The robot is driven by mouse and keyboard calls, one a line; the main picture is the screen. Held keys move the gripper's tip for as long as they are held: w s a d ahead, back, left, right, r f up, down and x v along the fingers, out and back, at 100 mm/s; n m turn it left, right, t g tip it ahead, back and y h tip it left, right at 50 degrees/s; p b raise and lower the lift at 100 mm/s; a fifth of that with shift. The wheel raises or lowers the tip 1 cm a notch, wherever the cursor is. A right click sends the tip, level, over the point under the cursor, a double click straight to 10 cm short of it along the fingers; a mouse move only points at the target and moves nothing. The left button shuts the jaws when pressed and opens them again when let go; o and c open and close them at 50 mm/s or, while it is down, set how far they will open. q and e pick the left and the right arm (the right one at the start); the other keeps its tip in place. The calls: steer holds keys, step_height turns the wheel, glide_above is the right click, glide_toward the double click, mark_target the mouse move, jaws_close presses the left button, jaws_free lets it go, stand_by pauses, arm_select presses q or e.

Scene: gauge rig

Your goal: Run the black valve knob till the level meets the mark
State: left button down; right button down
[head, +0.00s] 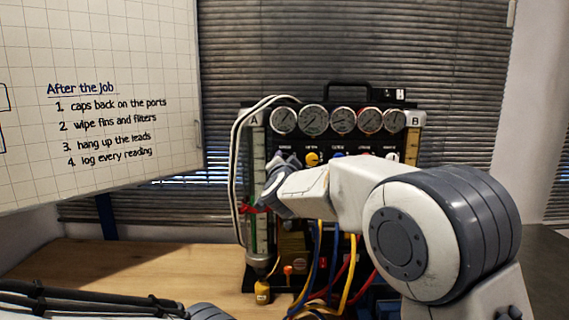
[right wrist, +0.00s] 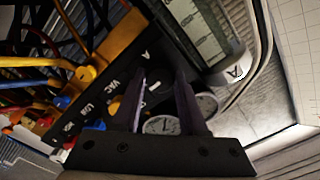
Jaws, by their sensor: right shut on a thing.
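The gauge rig (head: 343,140) stands on the bench with a sight tube marked A (head: 258,150) at its left and an amber tube marked B (head: 412,148) at its right. A red pointer (head: 247,208) sits beside tube A; the exact liquid level is too small to tell. My right gripper (head: 268,190) is at the rig's left side, in front of the panel. In the right wrist view its fingers (right wrist: 163,100) are shut on what looks like the black valve knob (right wrist: 153,87), mostly hidden between them. The head view hides the knob behind the gripper. My left gripper is out of view.
Several dials (head: 343,120) line the rig's top. Yellow (head: 312,159) and blue knobs sit right of my gripper. Coloured hoses (head: 345,275) hang in front. The bench (head: 150,262) left is clear.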

steer(key=shift+c, duration=2.2)
jaws_free()
steer(key=s+b, duration=0.2)
steer(key=s, duration=0.8)
steer(key=shift+s, duration=0.25)
